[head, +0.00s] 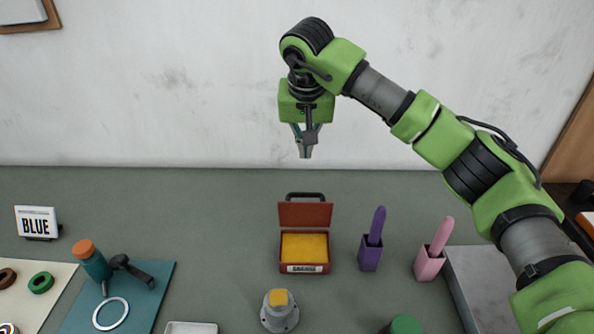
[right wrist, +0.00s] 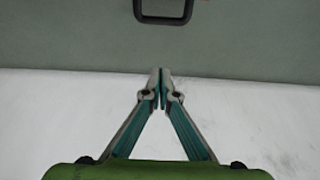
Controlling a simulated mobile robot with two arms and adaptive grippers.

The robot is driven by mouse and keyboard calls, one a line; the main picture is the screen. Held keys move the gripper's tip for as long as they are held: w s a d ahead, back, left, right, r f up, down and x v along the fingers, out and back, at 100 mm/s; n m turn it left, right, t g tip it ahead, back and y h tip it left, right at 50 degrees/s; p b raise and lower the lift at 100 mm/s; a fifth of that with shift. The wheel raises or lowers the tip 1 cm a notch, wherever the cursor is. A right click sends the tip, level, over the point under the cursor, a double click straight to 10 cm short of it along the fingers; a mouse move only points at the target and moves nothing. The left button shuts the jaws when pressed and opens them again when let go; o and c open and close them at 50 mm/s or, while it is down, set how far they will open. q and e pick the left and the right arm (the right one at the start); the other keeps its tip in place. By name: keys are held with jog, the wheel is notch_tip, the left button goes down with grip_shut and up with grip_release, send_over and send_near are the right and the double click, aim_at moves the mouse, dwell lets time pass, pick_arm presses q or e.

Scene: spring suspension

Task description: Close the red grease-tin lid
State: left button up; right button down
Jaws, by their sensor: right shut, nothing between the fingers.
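The red grease tin (head: 305,266) stands on the grey-green table, with yellow grease inside and a white label on its front. Its red lid (head: 305,215) stands open at the back, with a dark handle (head: 305,195) on top. In the right wrist view the handle (right wrist: 163,18) shows at the top edge, apart from the fingers. My right gripper (head: 305,156) is shut and empty, pointing down above and behind the tin. Its closed fingertips also show in the right wrist view (right wrist: 160,75). My left gripper is not in view.
A purple holder (head: 370,257) and a pink holder (head: 428,264), each with a stick-like object, stand right of the tin. A grey fixture (head: 279,317) with a yellow top is in front. A teal mat (head: 150,315) with tools lies left. A wall rises behind.

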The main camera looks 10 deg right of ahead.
aim_at(305, 207)
notch_tip(305, 207, down, 9)
jog(key=s+p, duration=0.1)
jog(key=p, duration=0.4)
jog(key=shift+s, duration=0.25)
